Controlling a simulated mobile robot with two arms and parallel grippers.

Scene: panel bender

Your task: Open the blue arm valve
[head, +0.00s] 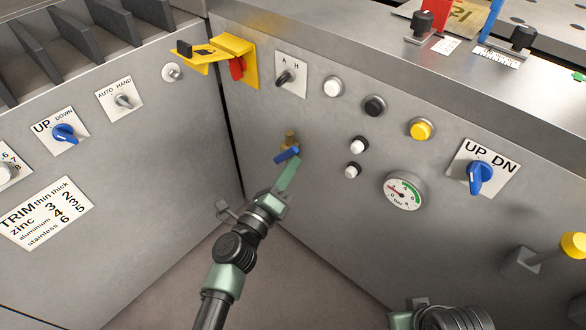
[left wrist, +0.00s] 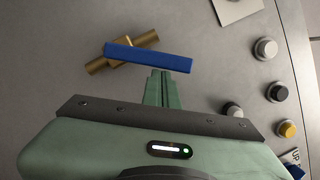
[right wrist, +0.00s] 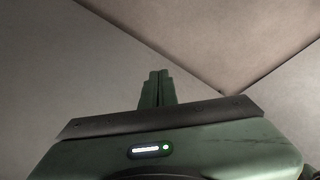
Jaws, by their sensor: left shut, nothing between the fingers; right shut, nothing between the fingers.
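The valve has a brass body (head: 290,137) on the grey panel and a blue lever arm (head: 287,154). In the left wrist view the blue lever (left wrist: 150,57) crosses the brass body (left wrist: 110,60) at an angle. My left gripper (head: 292,165) is shut and empty, its fingertips just below the lever. In the left wrist view its fingertips (left wrist: 160,74) sit at the lever's lower edge, right of its middle; I cannot tell whether they touch. My right gripper (right wrist: 158,75) is shut and empty, facing bare grey panels, with no valve in its view.
A pressure gauge (head: 404,191), a yellow button (head: 421,128) and a blue UP/DN knob (head: 480,177) are right of the valve. A yellow bracket with a red part (head: 236,68) is above it. A yellow-topped lever (head: 573,245) sticks out at right. Panel around the valve is clear.

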